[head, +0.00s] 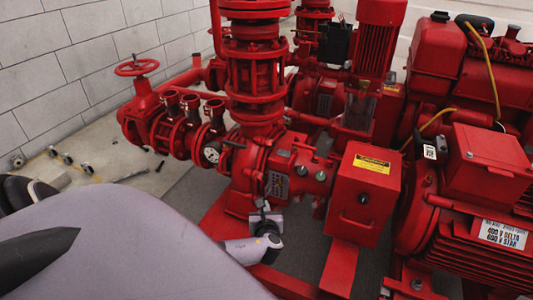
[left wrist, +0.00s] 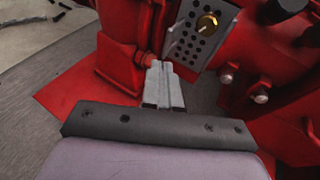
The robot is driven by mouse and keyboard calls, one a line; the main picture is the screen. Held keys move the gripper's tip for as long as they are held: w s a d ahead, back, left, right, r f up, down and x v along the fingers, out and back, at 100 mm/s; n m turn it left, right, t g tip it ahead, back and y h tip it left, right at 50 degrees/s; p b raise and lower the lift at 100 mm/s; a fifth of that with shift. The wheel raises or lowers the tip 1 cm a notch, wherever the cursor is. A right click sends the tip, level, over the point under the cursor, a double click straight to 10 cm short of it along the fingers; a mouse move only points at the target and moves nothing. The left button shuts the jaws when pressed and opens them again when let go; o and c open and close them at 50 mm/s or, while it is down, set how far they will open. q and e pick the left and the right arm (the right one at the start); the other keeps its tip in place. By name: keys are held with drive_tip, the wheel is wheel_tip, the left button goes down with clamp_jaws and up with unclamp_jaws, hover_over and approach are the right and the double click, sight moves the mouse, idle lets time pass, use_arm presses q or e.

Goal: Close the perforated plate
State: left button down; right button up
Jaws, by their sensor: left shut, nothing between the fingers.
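The perforated plate (left wrist: 188,46) is a grey plate with rows of dark holes and a round brass knob, on the side of the red pump in the left wrist view. In the head view it appears as a small grey plate (head: 277,185) on the pump body; its hinge and any gap behind it are too small to tell. My left gripper (left wrist: 158,66) is shut and empty, with its fingertips close to the plate's lower left edge; contact cannot be told. In the head view the left gripper (head: 264,212) is just below the plate. My right gripper is not in view.
A red box with a yellow label (head: 364,196) stands right of the plate. A red motor (head: 475,215) is farther right. A valve with a handwheel (head: 137,68) and pipes rise at the left and back. Bolt heads (left wrist: 261,98) stick out right of my fingers.

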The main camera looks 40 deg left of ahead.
use_arm(q)
drive_tip(key=p+v, duration=0.5)
drive_tip(key=v, duration=0.5)
drive_tip(key=shift+s+a, duration=0.2)
drive_tip(key=shift+s, duration=0.2)
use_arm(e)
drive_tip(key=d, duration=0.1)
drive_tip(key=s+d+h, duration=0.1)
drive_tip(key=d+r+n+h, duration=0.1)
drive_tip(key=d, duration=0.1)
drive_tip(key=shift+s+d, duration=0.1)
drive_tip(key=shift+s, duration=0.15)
